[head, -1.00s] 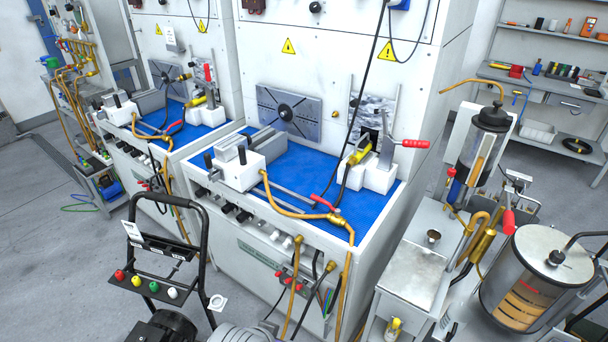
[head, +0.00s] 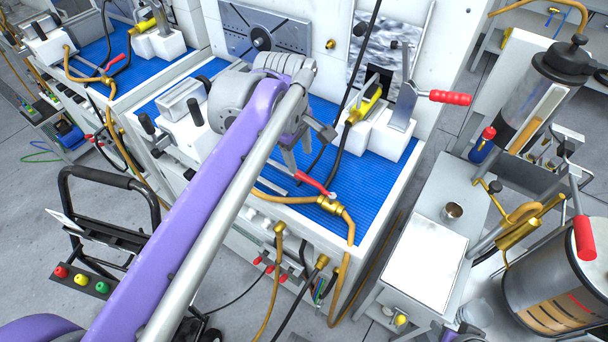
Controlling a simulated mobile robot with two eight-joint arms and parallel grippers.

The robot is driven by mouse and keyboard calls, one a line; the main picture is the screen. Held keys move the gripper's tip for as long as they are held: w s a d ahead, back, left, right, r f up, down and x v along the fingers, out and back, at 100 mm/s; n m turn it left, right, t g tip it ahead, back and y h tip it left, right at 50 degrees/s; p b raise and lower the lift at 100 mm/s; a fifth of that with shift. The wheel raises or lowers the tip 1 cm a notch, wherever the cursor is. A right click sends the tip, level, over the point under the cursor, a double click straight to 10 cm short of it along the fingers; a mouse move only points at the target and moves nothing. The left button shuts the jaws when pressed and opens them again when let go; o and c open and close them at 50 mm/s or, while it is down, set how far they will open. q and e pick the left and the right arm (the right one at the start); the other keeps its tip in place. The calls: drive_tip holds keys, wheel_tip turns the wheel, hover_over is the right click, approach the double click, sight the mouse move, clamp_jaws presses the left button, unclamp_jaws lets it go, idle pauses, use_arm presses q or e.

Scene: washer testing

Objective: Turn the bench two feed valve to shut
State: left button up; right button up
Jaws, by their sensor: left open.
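On the near blue-topped bench (head: 372,205), a brass feed valve (head: 328,204) sits at the front edge on a tan hose. Its red lever handle (head: 313,183) points up and left from the valve body, roughly along the front edge. A similar valve (head: 106,79) with a red handle is on the farther bench at the left; I see no bench numbers. My left gripper (head: 300,160) is open and empty, pointing down just above and left of the near red handle. It appears apart from the handle, though depth is hard to judge. My left arm hides part of the bench. My right gripper is not in view.
A white clamp block with a red-handled toggle (head: 450,97) stands at the bench's right rear. A black cable hangs behind the gripper. A grey cart (head: 425,255) and a clear tank (head: 550,290) stand at the right. A black-framed trolley (head: 110,181) is at the left.

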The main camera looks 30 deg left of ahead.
sight(305, 176)
use_arm(q)
drive_tip(key=f, duration=0.2)
drive_tip(key=w+f, duration=0.1)
drive_tip(key=f, duration=0.5)
drive_tip(key=shift+w+d+f+b, duration=0.15)
drive_tip(key=shift+w+f+b, duration=0.15)
drive_tip(key=shift+b, duration=0.1)
drive_tip(key=shift+r, duration=0.1)
clamp_jaws()
idle(0.8)
